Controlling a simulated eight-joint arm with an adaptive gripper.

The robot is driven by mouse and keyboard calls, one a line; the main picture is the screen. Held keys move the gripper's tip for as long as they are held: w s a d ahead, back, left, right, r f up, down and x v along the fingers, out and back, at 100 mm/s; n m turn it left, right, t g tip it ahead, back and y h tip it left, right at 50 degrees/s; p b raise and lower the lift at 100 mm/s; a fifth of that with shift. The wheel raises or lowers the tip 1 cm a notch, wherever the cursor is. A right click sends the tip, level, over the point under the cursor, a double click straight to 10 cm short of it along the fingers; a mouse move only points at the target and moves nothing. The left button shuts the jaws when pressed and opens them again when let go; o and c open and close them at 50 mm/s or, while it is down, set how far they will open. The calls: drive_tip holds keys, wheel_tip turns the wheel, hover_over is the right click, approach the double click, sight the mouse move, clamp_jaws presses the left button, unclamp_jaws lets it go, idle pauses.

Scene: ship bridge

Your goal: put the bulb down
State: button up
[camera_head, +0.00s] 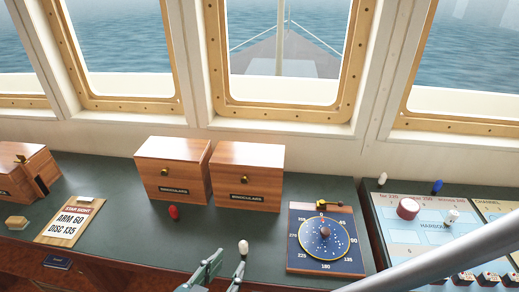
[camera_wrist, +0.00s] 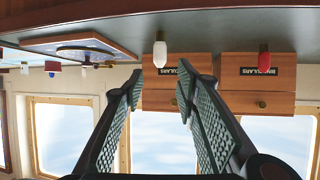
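A white bulb (camera_head: 243,247) stands on the dark green counter (camera_head: 120,215), near its front edge. It also shows in the wrist view (camera_wrist: 160,53), which is upside down, with its base at the counter surface. My gripper (camera_head: 228,263) is just in front of the bulb. In the wrist view, my gripper (camera_wrist: 160,82) has its two fingers apart, with the bulb ahead of the gap between the tips. Nothing is seen held. A red bulb (camera_head: 174,212) stands farther left, before the wooden boxes.
Two wooden binocular boxes (camera_head: 170,172) (camera_head: 246,180) stand behind the bulbs. A star dial board (camera_head: 290,255) lies to the right. A harbour chart board (camera_head: 400,230) with several small pieces is farther right. A star sight clipboard (camera_head: 70,222) lies left. The counter between clipboard and bulb is mostly clear.

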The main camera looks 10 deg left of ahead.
drive_tip(key=shift+w+d, duration=0.1)
idle(0.7)
drive_tip(key=w+d+g, duration=0.2)
drive_tip(key=w+d, duration=0.1)
drive_tip(key=d, duration=0.2)
drive_tip(key=w+d+n+g, duration=0.1)
drive_tip(key=w+d, duration=0.2)
drive_tip(key=d, duration=0.3)
drive_tip(key=w+d+f+n+g, duration=0.1)
drive_tip(key=w+d+g, duration=0.1)
drive_tip(key=d, duration=0.4)
drive_tip(key=shift+w+d+g, duration=0.15)
drive_tip(key=shift+w+g, duration=0.15)
drive_tip(key=shift+w, duration=0.15)
drive_tip(key=d+r+y, duration=0.1)
drive_tip(key=d+r, duration=0.2)
drive_tip(key=d, duration=0.5)
drive_tip(key=s+d+r+y, duration=0.1)
drive_tip(key=d+r, duration=0.3)
drive_tip(key=d, duration=0.5)
drive_tip(key=shift+d+r, duration=0.15)
drive_tip(key=shift+d, duration=0.1)
drive_tip(key=shift+o, duration=0.5)
drive_tip(key=shift+s, duration=0.1)
